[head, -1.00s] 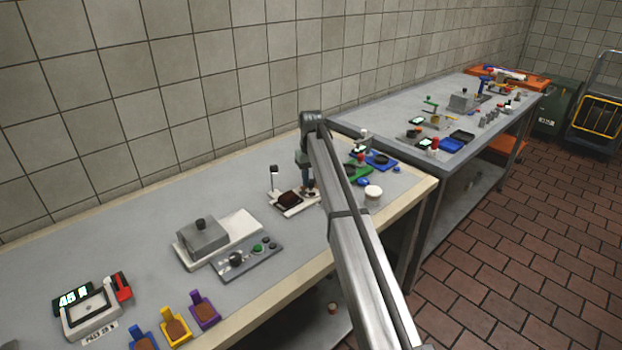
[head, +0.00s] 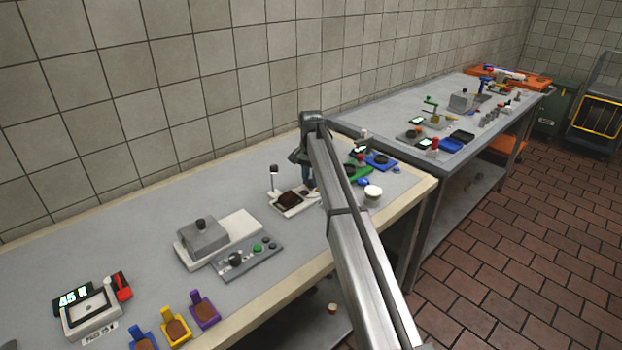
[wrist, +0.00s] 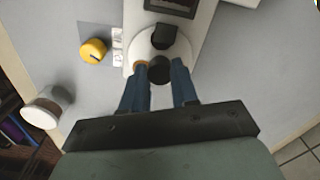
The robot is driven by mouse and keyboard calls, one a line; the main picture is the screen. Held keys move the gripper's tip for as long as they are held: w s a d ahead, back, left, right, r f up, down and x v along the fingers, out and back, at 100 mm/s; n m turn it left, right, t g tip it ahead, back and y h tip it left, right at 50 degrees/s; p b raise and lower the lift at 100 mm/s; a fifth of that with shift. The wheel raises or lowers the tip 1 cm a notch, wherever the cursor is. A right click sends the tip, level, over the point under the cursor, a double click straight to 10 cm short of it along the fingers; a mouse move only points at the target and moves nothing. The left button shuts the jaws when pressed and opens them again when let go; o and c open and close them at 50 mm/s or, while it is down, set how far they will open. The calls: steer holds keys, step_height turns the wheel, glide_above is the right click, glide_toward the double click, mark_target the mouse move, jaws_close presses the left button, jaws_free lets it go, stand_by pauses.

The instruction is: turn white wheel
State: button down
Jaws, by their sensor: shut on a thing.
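The white wheel (wrist: 180,53) is a round white disc with a black hub (wrist: 162,37), in the upper middle of the wrist view. A black knob (wrist: 158,70) stands near its lower edge. My gripper (wrist: 160,78) has its blue fingers on either side of this knob, shut on it. A small orange-tan piece shows beside the left fingertip. In the head view my gripper (head: 306,178) is over the white board (head: 285,209) with a dark brown square (head: 289,198). The wheel is not clearly visible there, hidden by my gripper and arm.
A yellow knob (wrist: 93,50) sits left of the wheel. A white tub (head: 373,194) stands near the table edge, right of my arm. Green and blue trays (head: 381,161) lie behind it.

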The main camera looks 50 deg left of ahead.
mark_target(311, 181)
steer(key=shift+m, duration=0.6)
steer(key=c, duration=0.9)
jaws_free()
steer(key=shift+o, duration=0.2)
step_height(311, 181, up, 14)
steer(key=shift+f, duration=0.1)
